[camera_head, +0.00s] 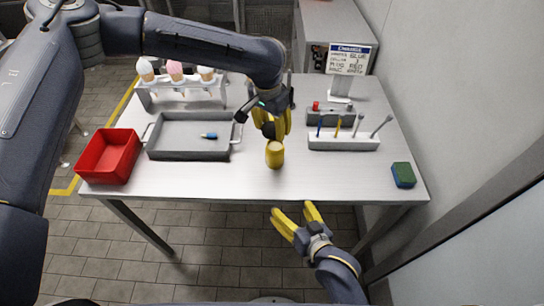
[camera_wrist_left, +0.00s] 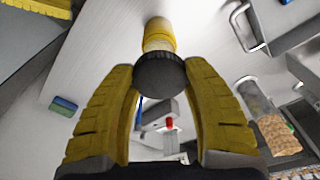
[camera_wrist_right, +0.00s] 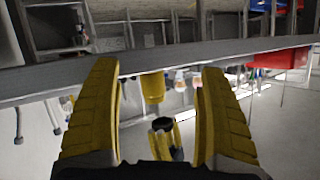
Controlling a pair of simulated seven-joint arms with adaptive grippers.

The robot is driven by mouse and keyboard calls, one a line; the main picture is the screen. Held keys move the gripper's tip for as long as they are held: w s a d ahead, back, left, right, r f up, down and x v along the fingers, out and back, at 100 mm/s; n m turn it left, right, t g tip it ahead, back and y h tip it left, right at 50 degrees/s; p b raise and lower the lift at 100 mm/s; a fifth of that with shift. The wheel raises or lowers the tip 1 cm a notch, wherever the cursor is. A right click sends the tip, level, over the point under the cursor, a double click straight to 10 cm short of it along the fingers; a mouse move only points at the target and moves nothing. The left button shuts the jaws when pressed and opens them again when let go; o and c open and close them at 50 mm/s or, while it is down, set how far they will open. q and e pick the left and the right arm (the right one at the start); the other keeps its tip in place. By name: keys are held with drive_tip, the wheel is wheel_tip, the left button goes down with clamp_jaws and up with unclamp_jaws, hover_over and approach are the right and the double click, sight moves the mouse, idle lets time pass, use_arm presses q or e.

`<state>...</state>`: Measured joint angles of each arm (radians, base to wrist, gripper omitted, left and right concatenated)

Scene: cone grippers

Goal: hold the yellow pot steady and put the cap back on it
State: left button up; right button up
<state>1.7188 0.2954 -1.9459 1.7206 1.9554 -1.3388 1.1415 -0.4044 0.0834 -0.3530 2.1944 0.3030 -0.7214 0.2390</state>
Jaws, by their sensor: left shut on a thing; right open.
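The yellow pot (camera_head: 275,154) stands upright near the table's front edge. It also shows in the left wrist view (camera_wrist_left: 158,36) and, upside down, in the right wrist view (camera_wrist_right: 154,88). My left gripper (camera_head: 271,126) is above and just behind the pot, shut on the black cap (camera_wrist_left: 161,73). In the left wrist view the cap overlaps the pot's near end; I cannot tell whether they touch. My right gripper (camera_head: 298,213) is open and empty, in front of the table edge and apart from the pot.
Left of the pot are a grey tray (camera_head: 157,150) with a blue item, a red bin (camera_head: 108,157) and a cone rack (camera_head: 185,98). Right are a white tool holder (camera_head: 343,143) and a sponge (camera_head: 403,175). A sign (camera_head: 349,60) stands behind. The front edge near the pot is clear.

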use_arm(q)
drive_tip(key=shift+w+d, duration=0.2)
drive_tip(key=shift+r, duration=0.1)
use_arm(e)
drive_tip(key=w+a+r+m+t+y, duration=0.1)
drive_tip(key=w+a+r+m+t, duration=0.1)
drive_tip(key=a+r+m+t, duration=0.5)
drive_tip(key=w+a+r+m+t+y, duration=0.1)
drive_tip(key=w+a+r+m+t, duration=0.25)
drive_tip(key=r+m, duration=0.7)
use_arm(q)
drive_tip(key=shift+w+d, duration=0.15)
use_arm(e)
drive_tip(key=m+g+h, duration=0.5)
drive_tip(key=m+h, duration=0.7)
drive_tip(key=m, duration=1.2)
approach(275, 151)
drive_tip(key=shift+w+a+f+n+t, duration=0.2)
drive_tip(key=shift+w+f, duration=0.1)
drive_tip(key=shift+f, duration=0.3)
drive_tip(key=shift+w+a+f+n+t, duration=0.1)
drive_tip(key=shift+w+a+f, duration=0.2)
drive_tip(key=shift+f, duration=0.3)
use_arm(q)
drive_tip(key=shift+w, duration=0.1)
use_arm(e)
drive_tip(key=shift+s+f+m+h, duration=0.1)
drive_tip(key=shift+f+m+h, duration=0.35)
drive_tip(key=shift+f, duration=0.25)
drive_tip(key=shift+d, duration=0.1)
